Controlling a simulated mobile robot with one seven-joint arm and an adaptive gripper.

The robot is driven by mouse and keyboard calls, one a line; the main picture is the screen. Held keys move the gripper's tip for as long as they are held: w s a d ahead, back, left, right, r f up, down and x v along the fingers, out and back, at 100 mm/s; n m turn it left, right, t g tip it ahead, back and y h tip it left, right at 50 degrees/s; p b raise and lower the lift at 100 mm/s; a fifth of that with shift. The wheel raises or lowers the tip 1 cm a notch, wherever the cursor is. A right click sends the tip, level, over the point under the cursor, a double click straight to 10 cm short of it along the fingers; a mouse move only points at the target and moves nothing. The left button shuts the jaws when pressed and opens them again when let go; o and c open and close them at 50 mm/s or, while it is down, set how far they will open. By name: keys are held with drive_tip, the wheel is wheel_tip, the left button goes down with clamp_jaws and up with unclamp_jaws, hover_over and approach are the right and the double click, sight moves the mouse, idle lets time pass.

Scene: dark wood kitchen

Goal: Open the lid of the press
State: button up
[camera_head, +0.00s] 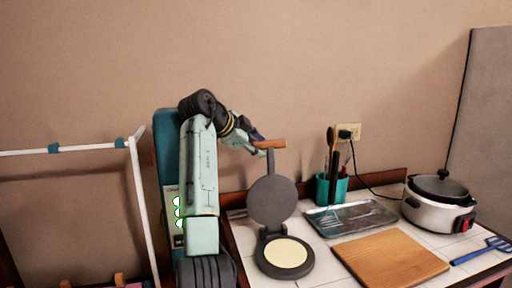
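The press stands at the left part of the white tiled counter, with its dark round lid (273,200) raised about upright at the back of its base (260,262). A pale flat disc (286,254) lies on the lower plate. A dark bar rises from the lid to a brown wooden handle (270,144). My gripper (257,144) is at the left end of this handle, touching it or very close. The fingers are small and partly hidden, so I cannot tell whether they are open or closed on the handle.
A wooden board (390,262) lies right of the press. Behind are a metal tray (350,219) and a teal utensil holder (331,189). A white cooker (438,208) and a blue spatula (473,256) are at the right. A white rack (140,200) stands left of my arm.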

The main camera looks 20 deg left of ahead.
drive_tip(key=shift+o, duration=0.2)
drive_tip(key=shift+d, duration=0.2)
wheel_tip(320, 180, up, 8)
drive_tip(key=shift+s+d+r, duration=0.1)
drive_tip(key=shift+a+r, duration=0.25)
drive_tip(key=shift+r, duration=0.75)
